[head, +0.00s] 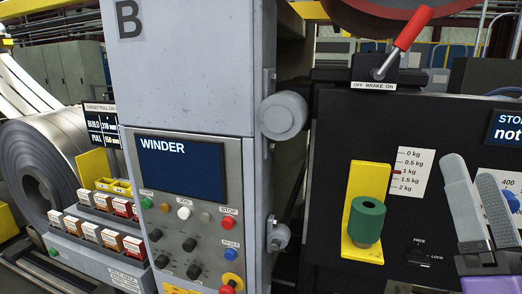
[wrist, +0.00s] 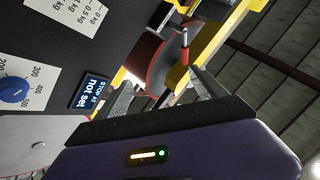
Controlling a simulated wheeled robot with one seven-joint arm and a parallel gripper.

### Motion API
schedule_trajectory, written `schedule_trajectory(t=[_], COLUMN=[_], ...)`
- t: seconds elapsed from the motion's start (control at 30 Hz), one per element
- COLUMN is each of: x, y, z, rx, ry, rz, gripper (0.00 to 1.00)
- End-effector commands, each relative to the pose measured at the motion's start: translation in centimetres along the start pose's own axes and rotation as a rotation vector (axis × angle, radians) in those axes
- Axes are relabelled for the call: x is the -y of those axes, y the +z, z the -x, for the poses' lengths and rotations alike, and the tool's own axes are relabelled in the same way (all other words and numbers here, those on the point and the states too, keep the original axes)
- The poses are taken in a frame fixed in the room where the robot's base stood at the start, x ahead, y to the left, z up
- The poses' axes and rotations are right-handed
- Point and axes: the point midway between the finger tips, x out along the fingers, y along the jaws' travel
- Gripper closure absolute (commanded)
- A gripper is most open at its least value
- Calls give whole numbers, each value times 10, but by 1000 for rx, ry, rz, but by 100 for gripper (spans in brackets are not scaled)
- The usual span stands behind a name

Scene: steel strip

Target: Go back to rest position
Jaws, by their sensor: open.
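My gripper (head: 470,172) is at the lower right of the head view, in front of the black panel. Its two grey ribbed fingers point up and stand apart, with nothing between them. In the wrist view my gripper (wrist: 160,84) shows its fingers spread and empty. Beyond the fingertips in that view are a red-handled lever (wrist: 184,42) and a large dark red roll, both apart from the fingers. The rest of my arm is mostly out of view.
The red brake lever (head: 408,30) stands above. Left are the grey WINDER column (head: 190,90) and a steel coil (head: 45,165).

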Motion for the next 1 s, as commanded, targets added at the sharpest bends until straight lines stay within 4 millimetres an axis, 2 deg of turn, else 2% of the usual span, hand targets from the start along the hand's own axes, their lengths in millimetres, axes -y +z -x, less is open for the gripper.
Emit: schedule_trajectory(t=[0.03,0.13,0.37,0.7,1.0], x=[-9,-23,-38,-34,-20], y=[11,28,61,93,100], z=[18,52,136,269,392], rx=[16,42,157,441,784], ry=[43,111,221,265,240], rz=[23,90,250,441,501], gripper=[19,19,19,19,19])
